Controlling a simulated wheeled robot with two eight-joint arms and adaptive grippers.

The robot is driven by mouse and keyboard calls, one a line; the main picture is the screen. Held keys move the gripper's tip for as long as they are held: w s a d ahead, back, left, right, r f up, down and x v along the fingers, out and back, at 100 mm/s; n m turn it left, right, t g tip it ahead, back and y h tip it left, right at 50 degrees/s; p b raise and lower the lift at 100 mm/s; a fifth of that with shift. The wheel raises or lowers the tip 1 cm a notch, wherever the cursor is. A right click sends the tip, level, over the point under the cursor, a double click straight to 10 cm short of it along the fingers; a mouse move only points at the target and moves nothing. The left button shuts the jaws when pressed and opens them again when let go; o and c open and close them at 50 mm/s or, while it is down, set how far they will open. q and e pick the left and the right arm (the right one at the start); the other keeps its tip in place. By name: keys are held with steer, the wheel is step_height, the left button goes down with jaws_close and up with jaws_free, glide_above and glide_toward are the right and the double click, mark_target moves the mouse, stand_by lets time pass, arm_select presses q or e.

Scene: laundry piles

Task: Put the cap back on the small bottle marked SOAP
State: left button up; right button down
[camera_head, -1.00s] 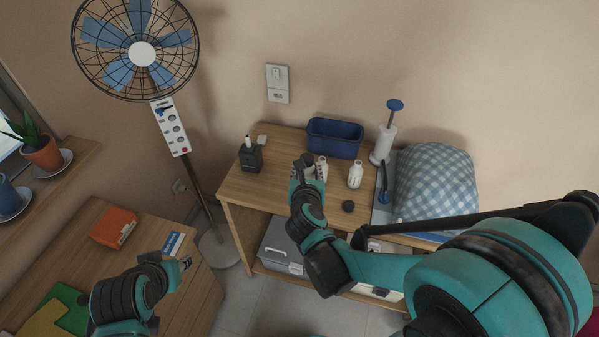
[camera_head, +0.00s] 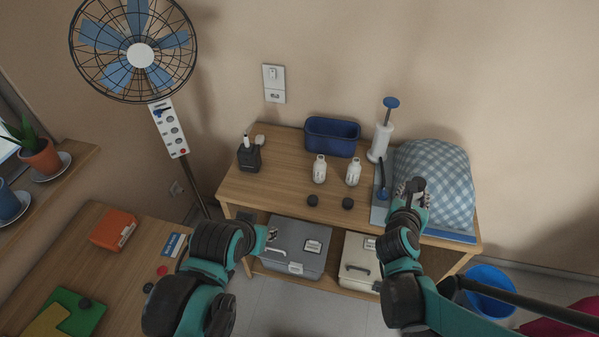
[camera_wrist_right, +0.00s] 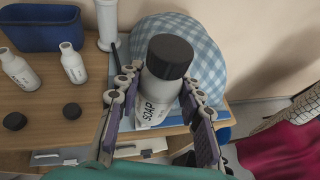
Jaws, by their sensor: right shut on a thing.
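In the right wrist view, a white bottle marked SOAP (camera_wrist_right: 158,98) is between the fingers of my right gripper (camera_wrist_right: 160,118). A black cap (camera_wrist_right: 170,56) sits on its top; how tightly is unclear. In the head view my right gripper (camera_head: 413,187) is in front of the checked cushion, and the bottle is mostly hidden. Two open white bottles (camera_head: 320,169) (camera_head: 353,171) stand on the wooden table, with two black caps (camera_head: 312,200) (camera_head: 348,203) in front of them. My left gripper (camera_head: 272,234) is near the table's front edge; its opening is too small to judge.
Cases sit on the shelf below. A lower left table (camera_head: 135,262) holds an orange box and small discs.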

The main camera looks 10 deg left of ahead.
arm_select(q)
steer(key=o, duration=0.5)
arm_select(e)
steer(key=shift+w+a, duration=0.15)
steer(key=w+a+n+y+p, duration=0.2)
steer(key=w+a, duration=0.5)
steer(key=a, duration=0.3)
steer(key=w+a+n+y+p, duration=0.1)
steer(key=w+a+y, duration=0.1)
steer(key=w+a, duration=0.65)
arm_select(q)
step_height(320, 180, up, 5)
steer(key=shift+r+p, duration=0.2)
steer(key=shift+p, duration=0.95)
arm_select(e)
steer(key=w+a+f+n+y, duration=0.1)
steer(key=a+f, duration=0.1)
steer(key=a, duration=0.8)
steer(key=w+a+f+n+y, duration=0.1)
steer(key=a+n+y, duration=0.1)
steer(key=a, duration=0.8)
steer(key=shift+w+f, duration=0.25)
steer(key=shift+f, duration=0.15)
steer(key=shift+f, duration=0.1)
